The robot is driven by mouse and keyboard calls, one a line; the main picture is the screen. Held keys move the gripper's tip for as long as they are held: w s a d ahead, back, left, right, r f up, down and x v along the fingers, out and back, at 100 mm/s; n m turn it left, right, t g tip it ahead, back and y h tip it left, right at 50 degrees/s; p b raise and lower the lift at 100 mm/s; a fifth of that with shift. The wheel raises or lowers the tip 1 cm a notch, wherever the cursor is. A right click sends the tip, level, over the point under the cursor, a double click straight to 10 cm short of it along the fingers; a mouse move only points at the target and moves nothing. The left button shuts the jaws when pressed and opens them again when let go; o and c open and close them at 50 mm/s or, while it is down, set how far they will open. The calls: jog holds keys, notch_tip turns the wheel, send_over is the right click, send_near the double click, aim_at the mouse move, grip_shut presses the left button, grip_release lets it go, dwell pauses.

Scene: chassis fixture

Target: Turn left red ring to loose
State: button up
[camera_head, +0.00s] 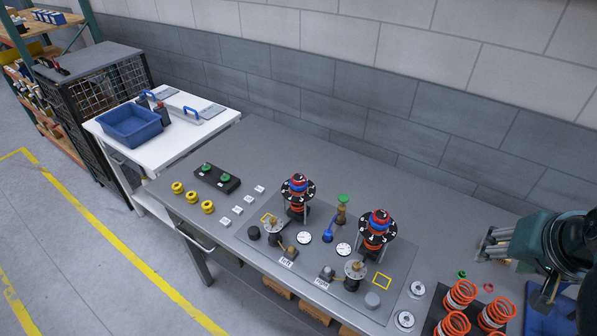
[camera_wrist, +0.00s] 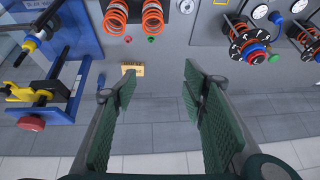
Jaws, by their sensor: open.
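Two upright spring assemblies stand on the grey bench, each with a black marked disc and stacked red and blue rings. The left red ring (camera_head: 298,177) is on top of the left assembly, above a blue ring. The right assembly has its own red ring (camera_head: 380,215) above a blue ring. My gripper (camera_head: 492,245) is open and empty at the right side of the bench, well away from both assemblies. In the wrist view my gripper (camera_wrist: 158,82) shows its green pads wide apart, and the right assembly's blue ring (camera_wrist: 256,48) shows at upper right.
Orange springs (camera_head: 460,295) stand at the front right, beside a blue fixture (camera_head: 550,308). Gauges (camera_head: 304,237), a green-topped part (camera_head: 343,200) and a blue-handled part (camera_head: 328,231) lie between the assemblies. A wall (camera_head: 480,130) runs behind. The bench's back strip is clear.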

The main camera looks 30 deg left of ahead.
jog(key=w+a+r+g+p, duration=0.1)
jog(key=w+a+r, duration=0.1)
jog(key=w+a, duration=0.3)
jog(key=w+a+r+g+p, duration=0.1)
jog(key=w+a+r, duration=0.1)
jog(key=a, duration=0.6)
jog(key=g+h+p, duration=0.1)
jog(key=g+p, duration=0.3)
jog(key=p, duration=0.2)
send_over(299, 176)
jog(key=f, duration=0.8)
jog(key=shift+d, duration=0.25)
jog(key=shift+a+f, duration=0.2)
jog(key=shift+a, duration=0.15)
jog(key=shift+f, duration=0.1)
jog(key=shift+f, duration=3.8)
jog(key=c, duration=0.9)
